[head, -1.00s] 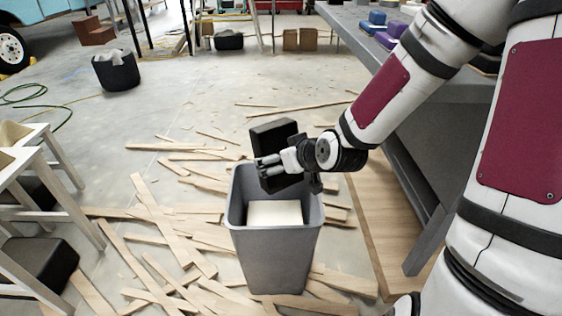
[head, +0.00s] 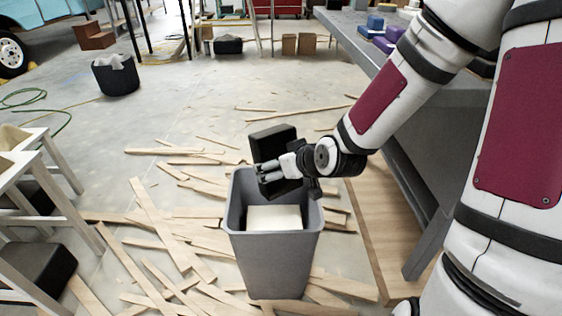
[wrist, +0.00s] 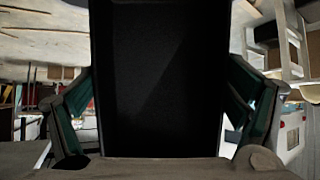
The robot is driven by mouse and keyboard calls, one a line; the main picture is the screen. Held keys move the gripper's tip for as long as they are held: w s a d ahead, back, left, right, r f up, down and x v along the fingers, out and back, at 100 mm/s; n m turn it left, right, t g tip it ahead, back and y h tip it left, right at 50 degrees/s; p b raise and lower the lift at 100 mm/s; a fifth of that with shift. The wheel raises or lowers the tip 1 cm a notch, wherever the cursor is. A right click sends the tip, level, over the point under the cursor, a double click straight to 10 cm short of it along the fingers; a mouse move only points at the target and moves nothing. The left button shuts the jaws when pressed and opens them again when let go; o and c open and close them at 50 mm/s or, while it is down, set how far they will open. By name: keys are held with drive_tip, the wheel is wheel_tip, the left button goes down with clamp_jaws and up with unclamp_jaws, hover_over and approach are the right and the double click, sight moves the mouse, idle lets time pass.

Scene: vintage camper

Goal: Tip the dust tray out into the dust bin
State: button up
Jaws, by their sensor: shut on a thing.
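The dust tray (head: 275,146) is a black, box-like tray, steeply tilted above the dust bin (head: 268,262). My gripper (head: 268,172) is shut on the tray and holds it over the back part of the bin's opening. In the wrist view the tray (wrist: 165,80) fills the middle, with a finger on each side. The bin is a grey, tapered, open-topped container standing upright on the floor. A pale block-like thing (head: 274,217) shows inside it. I cannot see any dust, nor whether the tray is empty.
Loose wooden strips (head: 160,220) lie all around the bin. A grey workbench (head: 425,130) stands at the right, close to my arm. White wooden stools (head: 40,165) are at the left. A black bucket (head: 117,76) stands farther back, with open concrete floor between.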

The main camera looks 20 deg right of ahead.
drive_tip(key=shift+w+r+g+h+p, duration=0.1)
drive_tip(key=shift+r+g+h+p, duration=0.05)
drive_tip(key=shift+g+p, duration=0.35)
drive_tip(key=shift+r+g+h+p, duration=0.15)
drive_tip(key=shift+g+p, duration=0.25)
drive_tip(key=shift+g, duration=0.2)
drive_tip(key=shift+f+g, duration=0.25)
drive_tip(key=shift+g, duration=0.55)
drive_tip(key=shift+a+r+g+h, duration=0.1)
drive_tip(key=shift+g+h, duration=0.2)
drive_tip(key=shift+g, duration=0.6)
drive_tip(key=shift+r+g+p, duration=0.15)
drive_tip(key=shift+g+p, duration=0.45)
drive_tip(key=shift+p, duration=0.55)
drive_tip(key=g+h+p, duration=0.1)
drive_tip(key=g+p, duration=0.2)
drive_tip(key=p, duration=0.3)
drive_tip(key=shift+g, duration=0.3)
drive_tip(key=g+p, duration=0.2)
drive_tip(key=g, duration=0.1)
drive_tip(key=shift+f+h, duration=0.2)
drive_tip(key=shift+h, duration=0.2)
drive_tip(key=shift+g, duration=0.5)
